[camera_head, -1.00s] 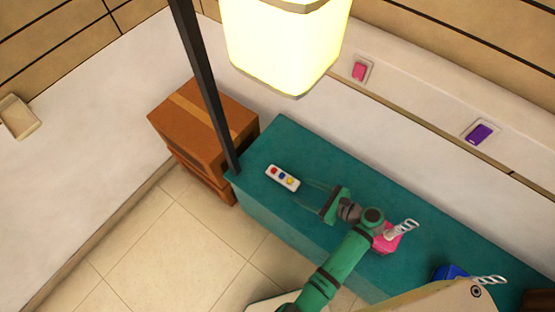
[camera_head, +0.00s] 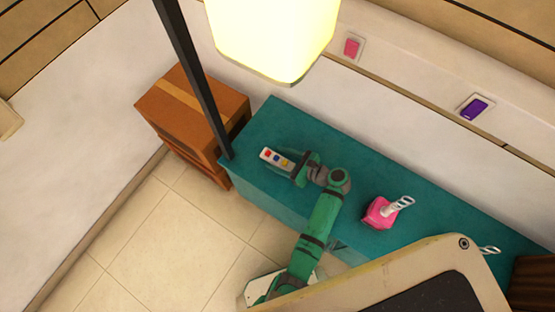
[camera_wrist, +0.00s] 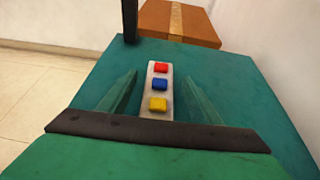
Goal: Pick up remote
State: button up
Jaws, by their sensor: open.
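The remote (camera_head: 277,159) is a white bar with red, blue and yellow buttons. It lies on the teal table (camera_head: 330,160) near its left end. My gripper (camera_head: 282,163) has come up to the remote from the right, low over the table. In the wrist view the remote (camera_wrist: 158,92) lies between the two translucent green fingers of my gripper (camera_wrist: 159,90). The fingers are apart, with a gap on each side of the remote. The remote's near end is hidden behind the dark gripper bar.
A black post (camera_head: 193,75) stands at the table's left end, beside a brown box (camera_head: 190,108). A lit lamp (camera_head: 270,35) hangs above. A pink object with a white handle (camera_head: 380,212) stands to the right. Pink (camera_head: 351,47) and purple (camera_head: 474,108) switches are on the wall.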

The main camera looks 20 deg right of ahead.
aim_at(276, 159)
jog(key=shift+w+a+f, duration=0.25)
jog(key=shift+w+a, duration=0.15)
jog(key=shift+w, duration=0.05)
jog(key=c, duration=1.2)
jog(key=shift+r, duration=0.1)
jog(key=shift+r, duration=0.5)
notch_tip(276, 159, up, 2)
jog(key=shift+s+r, duration=0.15)
jog(key=shift+r, duration=0.1)
jog(key=s+a+r, duration=0.1)
jog(key=s+r, duration=0.2)
jog(key=s, duration=0.1)
jog(key=s+a+r, duration=0.1)
jog(key=s+r, duration=0.2)
jog(key=s, duration=0.2)
jog(key=s+a+r, duration=0.1)
jog(key=s+r, duration=0.2)
jog(key=s, duration=0.1)
jog(key=shift+s+r, duration=0.15)
